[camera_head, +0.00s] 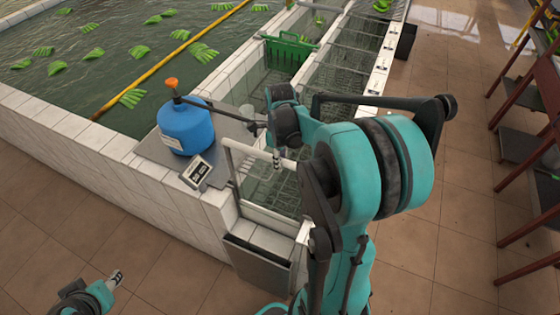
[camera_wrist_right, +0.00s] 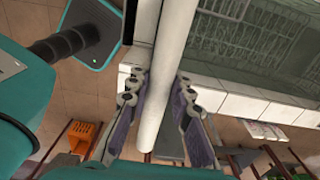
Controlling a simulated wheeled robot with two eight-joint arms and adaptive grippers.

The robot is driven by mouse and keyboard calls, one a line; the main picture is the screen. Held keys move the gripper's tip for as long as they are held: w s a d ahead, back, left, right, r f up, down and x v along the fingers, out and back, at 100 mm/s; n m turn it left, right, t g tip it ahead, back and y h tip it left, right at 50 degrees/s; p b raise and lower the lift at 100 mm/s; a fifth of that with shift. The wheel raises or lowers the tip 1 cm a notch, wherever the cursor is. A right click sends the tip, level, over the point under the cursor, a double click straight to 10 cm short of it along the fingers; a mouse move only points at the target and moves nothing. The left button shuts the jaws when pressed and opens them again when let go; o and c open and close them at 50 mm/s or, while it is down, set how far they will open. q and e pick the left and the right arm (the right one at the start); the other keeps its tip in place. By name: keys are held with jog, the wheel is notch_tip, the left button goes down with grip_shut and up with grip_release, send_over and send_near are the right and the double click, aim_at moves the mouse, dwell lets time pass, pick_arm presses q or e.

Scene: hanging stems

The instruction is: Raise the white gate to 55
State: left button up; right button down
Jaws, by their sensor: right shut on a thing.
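The white gate (camera_head: 246,151) stands across the near end of the water channel, with a round white top bar and posts. My right gripper (camera_head: 281,161) is at the right part of this bar. In the right wrist view the white bar (camera_wrist_right: 168,50) runs between the two finger pads of my right gripper (camera_wrist_right: 158,98), which is shut on it. My right arm hides part of the gate's right side. My left gripper (camera_head: 115,280) is low at the left over the tiled floor, away from the gate; its opening is too small to judge.
A blue tank (camera_head: 185,128) with an orange cap and a small display (camera_head: 196,171), too small to read, stand left of the gate. A green crate (camera_head: 287,52) sits in the channel behind. A dark red rack (camera_head: 535,100) stands at right.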

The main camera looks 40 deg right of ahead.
jog(key=shift+r+p, duration=0.55)
jog(key=shift+r, duration=0.4)
jog(key=shift+f, duration=0.1)
dwell(0.4)
grip_release()
dwell(0.5)
notch_tip(320, 180, up, 11)
jog(key=p, duration=0.8)
dwell(0.4)
